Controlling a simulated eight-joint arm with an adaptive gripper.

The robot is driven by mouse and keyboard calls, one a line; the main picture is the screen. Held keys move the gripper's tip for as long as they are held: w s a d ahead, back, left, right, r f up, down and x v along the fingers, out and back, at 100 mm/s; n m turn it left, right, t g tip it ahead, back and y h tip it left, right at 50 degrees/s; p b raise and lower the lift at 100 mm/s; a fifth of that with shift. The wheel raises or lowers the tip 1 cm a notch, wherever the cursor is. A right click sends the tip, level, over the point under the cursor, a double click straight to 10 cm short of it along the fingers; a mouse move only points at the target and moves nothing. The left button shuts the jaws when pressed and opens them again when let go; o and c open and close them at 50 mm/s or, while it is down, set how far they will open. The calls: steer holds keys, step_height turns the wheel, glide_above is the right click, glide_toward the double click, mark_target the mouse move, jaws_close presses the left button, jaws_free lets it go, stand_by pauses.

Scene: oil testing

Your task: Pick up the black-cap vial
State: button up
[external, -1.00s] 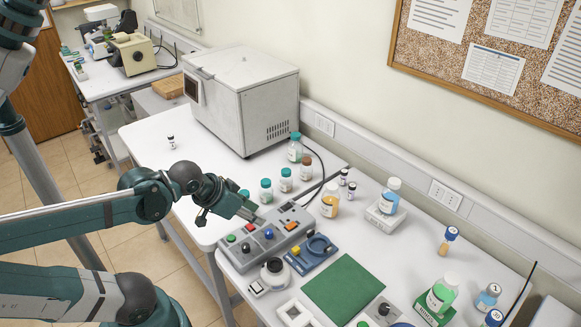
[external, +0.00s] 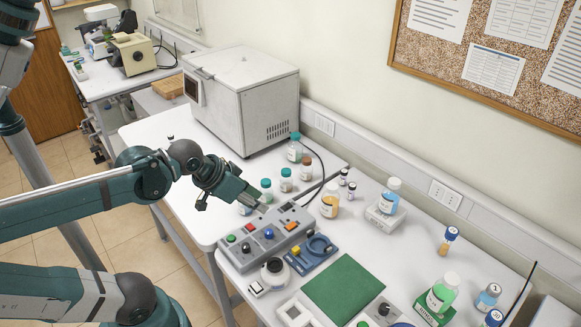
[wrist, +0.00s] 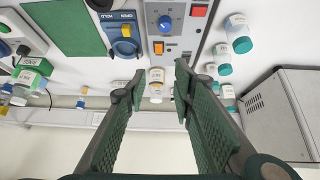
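Two small white vials with black caps stand together by the wall, behind the orange-liquid bottle: one vial (external: 343,178) is a little farther back and the other vial (external: 351,191) is nearer. Another small dark-capped vial (external: 171,138) on the left bench is mostly hidden behind my arm. My gripper (external: 262,201) is above the back of the grey control box, apart from all the vials. In the wrist view my gripper (wrist: 155,88) has its fingers wide apart with nothing held. I cannot clearly make out the black-cap vials in the wrist view.
The orange-liquid bottle (external: 330,201) stands between my gripper and the vial pair; it also shows between the fingers in the wrist view (wrist: 156,78). The grey control box (external: 265,237) lies below. Several teal-capped bottles (external: 266,190) stand close behind. A large white machine (external: 242,97) is at the back.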

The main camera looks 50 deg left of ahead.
steer(key=w+d+r+m+h, duration=0.1)
steer(key=w+d+m+h, duration=0.1)
steer(key=w, duration=0.5)
steer(key=w+d+r+m+h, duration=0.1)
steer(key=w+d, duration=0.1)
steer(key=w, duration=0.5)
steer(key=m+t+h, duration=0.3)
steer(key=m+h, duration=0.3)
steer(key=h, duration=0.1)
glide_above(350, 185)
steer(key=s+a, duration=0.3)
step_height(350, 185, down, 2)
step_height(350, 185, down, 8)
steer(key=shift+w+f+p, duration=0.2)
steer(key=shift+f+p, duration=0.05)
steer(key=shift+p, duration=0.2)
steer(key=shift+d+f, duration=0.1)
steer(key=shift+f+b, duration=0.85)
steer(key=shift+f, duration=2.55)
steer(key=shift+w+d, duration=0.1)
steer(key=shift+b+x, duration=0.45)
steer(key=shift+x, duration=1.9)
